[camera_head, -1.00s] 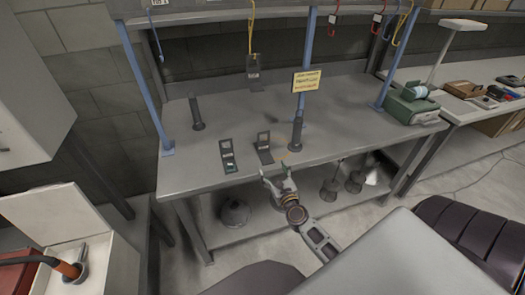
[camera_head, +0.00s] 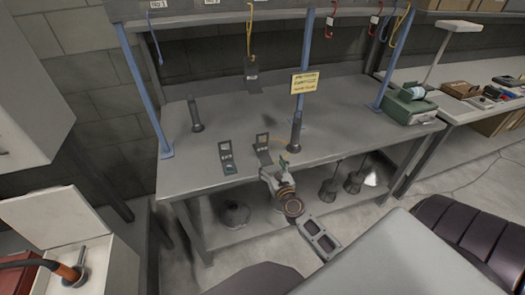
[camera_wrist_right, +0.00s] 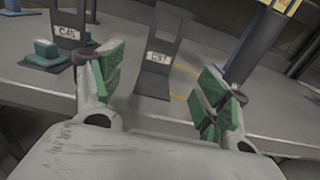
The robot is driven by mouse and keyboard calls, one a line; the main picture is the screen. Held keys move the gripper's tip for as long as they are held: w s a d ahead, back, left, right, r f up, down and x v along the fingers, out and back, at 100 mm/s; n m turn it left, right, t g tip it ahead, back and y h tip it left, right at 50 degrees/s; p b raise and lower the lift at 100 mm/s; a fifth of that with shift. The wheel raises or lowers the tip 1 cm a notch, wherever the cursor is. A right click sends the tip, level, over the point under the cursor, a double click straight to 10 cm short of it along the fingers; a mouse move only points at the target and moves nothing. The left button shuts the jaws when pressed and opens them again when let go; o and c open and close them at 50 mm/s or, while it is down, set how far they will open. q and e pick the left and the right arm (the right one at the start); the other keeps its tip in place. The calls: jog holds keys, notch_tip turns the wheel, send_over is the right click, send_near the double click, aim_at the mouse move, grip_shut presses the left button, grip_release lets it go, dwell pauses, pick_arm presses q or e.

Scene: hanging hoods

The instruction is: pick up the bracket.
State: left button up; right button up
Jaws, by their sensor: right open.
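A dark upright bracket (camera_head: 263,141) with a window near its top and a white label stands near the front edge of the grey bench (camera_head: 330,143). Another dark bracket (camera_head: 224,149) stands to its left. Both also show in the right wrist view, the nearer-to-centre one (camera_wrist_right: 160,40) and the left one (camera_wrist_right: 68,22). My right gripper (camera_head: 275,169) is at the bench's front edge, just in front of the first bracket. In the wrist view its green-padded fingers (camera_wrist_right: 158,84) are apart and empty, with that bracket beyond the gap. My left gripper is out of view.
A dark post (camera_head: 296,132) stands right of the brackets and another (camera_head: 195,115) at the back left. A yellow sign (camera_head: 305,82) is by a blue upright. The bench middle is clear.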

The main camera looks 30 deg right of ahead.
aim_at(263, 146)
jog(key=shift+x, duration=1.1)
jog(key=shift+p+x, duration=0.3)
jog(key=shift+x, duration=0.7)
jog(key=shift+w+r, duration=0.1)
jog(key=shift+w, duration=0.2)
jog(key=shift+w+d, duration=0.2)
jog(key=shift+w, duration=0.35)
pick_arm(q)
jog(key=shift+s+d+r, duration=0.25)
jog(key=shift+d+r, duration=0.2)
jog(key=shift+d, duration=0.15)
pick_arm(e)
jog(key=shift+w, duration=0.2)
jog(key=shift+r+p+x, duration=0.2)
jog(key=shift+p+x, duration=0.25)
jog(key=shift+x, duration=1)
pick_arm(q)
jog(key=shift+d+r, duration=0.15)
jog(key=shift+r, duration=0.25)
pick_arm(e)
jog(key=shift+x, duration=1.15)
jog(key=shift+d+f, duration=0.1)
